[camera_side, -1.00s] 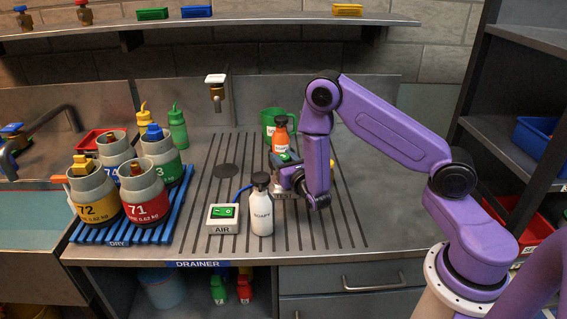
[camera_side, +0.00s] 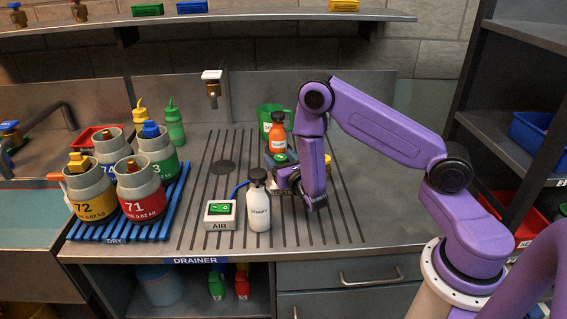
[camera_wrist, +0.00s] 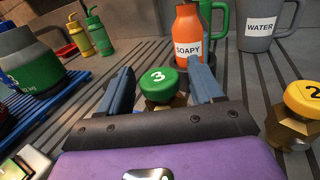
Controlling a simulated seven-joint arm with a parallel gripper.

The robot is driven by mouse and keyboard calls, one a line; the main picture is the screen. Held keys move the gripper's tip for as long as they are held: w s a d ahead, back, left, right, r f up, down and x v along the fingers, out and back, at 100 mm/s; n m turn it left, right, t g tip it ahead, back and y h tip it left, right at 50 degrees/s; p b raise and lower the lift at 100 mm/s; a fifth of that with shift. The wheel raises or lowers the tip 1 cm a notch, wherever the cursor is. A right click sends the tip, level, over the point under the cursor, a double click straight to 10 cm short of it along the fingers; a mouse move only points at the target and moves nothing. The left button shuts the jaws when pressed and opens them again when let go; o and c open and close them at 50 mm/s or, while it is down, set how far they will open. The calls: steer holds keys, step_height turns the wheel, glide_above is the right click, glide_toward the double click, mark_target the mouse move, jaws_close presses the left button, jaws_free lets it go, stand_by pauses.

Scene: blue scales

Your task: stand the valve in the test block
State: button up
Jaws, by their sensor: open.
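A valve with a green round cap marked 3 (camera_wrist: 158,82) and a brass body stands between the fingers of my gripper (camera_wrist: 162,78) in the wrist view. The fingers are spread, one on each side of the cap, with a gap at least on the left. In the side view the green cap (camera_side: 281,158) shows just above my gripper (camera_side: 288,180). The test block (camera_side: 281,191) lies on the drainer below my gripper, its label partly covered. The valve appears upright over the block, but its foot is hidden, so its seating cannot be told.
An orange soapy bottle (camera_wrist: 189,38) stands right behind the valve. A brass valve with a yellow cap marked 2 (camera_wrist: 300,108) stands to the right. A white bottle (camera_side: 258,206) and the air box (camera_side: 220,214) stand left of my gripper. Several cylinders fill the blue rack (camera_side: 160,230).

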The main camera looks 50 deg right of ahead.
steer(key=v, duration=1.2)
steer(key=s+d+r+m+g+h, duration=0.55)
steer(key=s+r+m+g, duration=0.4)
steer(key=m, duration=0.35)
steer(key=s+a+r+m+g+y, duration=0.1)
steer(key=s+a+m+g+y, duration=0.4)
steer(key=s+a+y, duration=0.7)
steer(key=s+g, duration=0.2)
steer(key=s, duration=0.2)
steer(key=shift+a+r+m+y, duration=0.3)
steer(key=shift+a+r+y, duration=0.05)
steer(key=shift+a, duration=0.05)
